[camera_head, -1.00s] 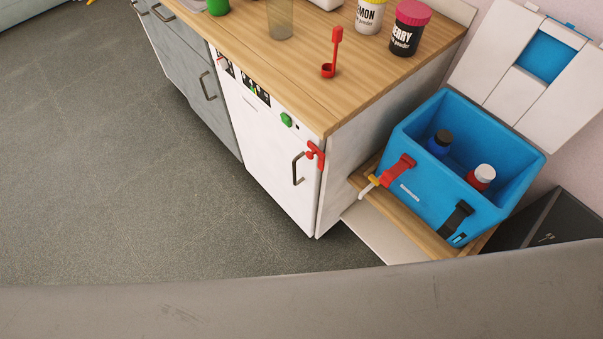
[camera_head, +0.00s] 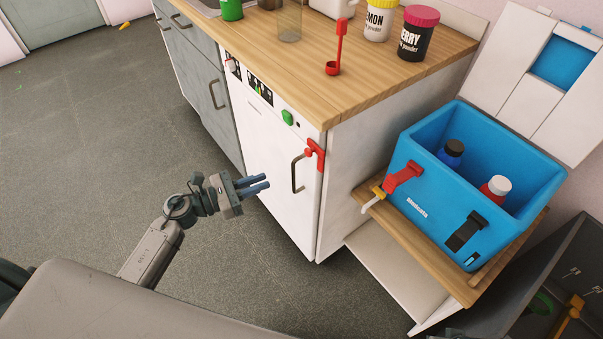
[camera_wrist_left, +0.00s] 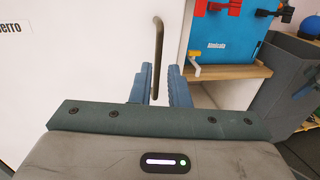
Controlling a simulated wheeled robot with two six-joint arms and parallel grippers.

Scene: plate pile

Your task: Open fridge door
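The white fridge door (camera_head: 270,165) is shut under the wooden counter, with a dark vertical bar handle (camera_head: 294,174) near its right edge. A red latch-like piece (camera_head: 316,154) sits at the door's upper right corner. My left gripper (camera_head: 265,182) is in front of the door, its blue fingers pointing at the handle but apart from it. In the left wrist view, the fingers (camera_wrist_left: 160,85) are spread with nothing between them, and the handle (camera_wrist_left: 158,50) shows ahead, roughly in line with the gap. My right gripper is not in view.
A blue cooler (camera_head: 430,205) with two bottles stands on a wooden shelf (camera_head: 430,250) right of the fridge. Grey cabinets (camera_head: 210,95) are left of the door. The floor (camera_head: 90,150) in front is clear.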

